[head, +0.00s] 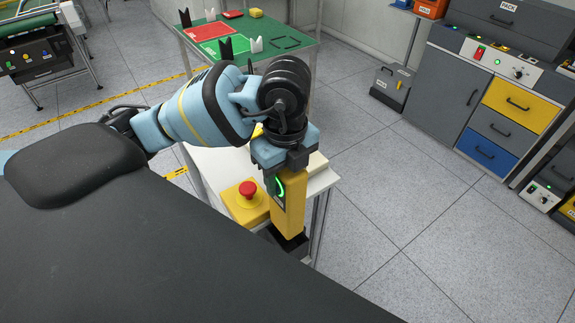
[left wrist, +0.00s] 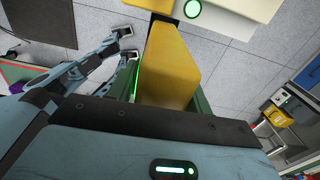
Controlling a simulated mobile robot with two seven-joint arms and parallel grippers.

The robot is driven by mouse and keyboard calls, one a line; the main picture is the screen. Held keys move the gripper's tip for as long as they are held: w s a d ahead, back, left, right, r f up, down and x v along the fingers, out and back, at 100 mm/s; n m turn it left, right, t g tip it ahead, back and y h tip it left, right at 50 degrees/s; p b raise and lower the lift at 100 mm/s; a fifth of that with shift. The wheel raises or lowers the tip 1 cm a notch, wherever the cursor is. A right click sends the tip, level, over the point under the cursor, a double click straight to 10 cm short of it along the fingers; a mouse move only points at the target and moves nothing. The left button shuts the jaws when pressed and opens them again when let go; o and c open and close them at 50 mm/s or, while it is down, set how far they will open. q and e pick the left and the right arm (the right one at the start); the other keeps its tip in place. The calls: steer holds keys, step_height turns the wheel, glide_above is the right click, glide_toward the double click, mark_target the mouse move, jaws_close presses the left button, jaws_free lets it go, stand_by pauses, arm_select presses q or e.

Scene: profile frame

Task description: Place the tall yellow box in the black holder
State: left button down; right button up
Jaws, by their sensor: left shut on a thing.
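The tall yellow box (head: 288,218) is upright under my left gripper (head: 283,160), with a dark patch and a green light mark on one side. My left gripper is shut on its upper part. In the left wrist view the box (left wrist: 168,70) runs away from the camera between the fingers. The black holder (head: 298,248) is at the box's lower end, at the front corner of the white table. The box hides part of it. I cannot tell whether the box's foot is inside the holder or just above it. My right gripper is not in the head view.
A red stop button on a yellow base (head: 250,198) stands close left of the box on the white table (head: 322,184). A green table (head: 300,62) is behind. Grey cabinets with coloured drawers (head: 520,100) stand at the right. Open floor lies right of the holder.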

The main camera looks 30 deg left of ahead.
arm_select(q)
steer(key=shift+f+b, duration=1.45)
steer(key=shift+f, duration=4.3)
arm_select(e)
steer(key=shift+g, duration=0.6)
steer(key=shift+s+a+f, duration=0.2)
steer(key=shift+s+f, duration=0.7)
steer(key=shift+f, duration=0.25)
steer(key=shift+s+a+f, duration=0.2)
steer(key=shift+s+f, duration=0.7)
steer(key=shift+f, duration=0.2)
arm_select(q)
steer(key=shift+f+b, duration=0.4)
steer(key=shift+f, duration=0.25)
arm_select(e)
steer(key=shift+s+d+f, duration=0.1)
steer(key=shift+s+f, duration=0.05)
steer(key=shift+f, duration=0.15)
arm_select(q)
steer(key=shift+c, duration=2.1)
jaws_free()
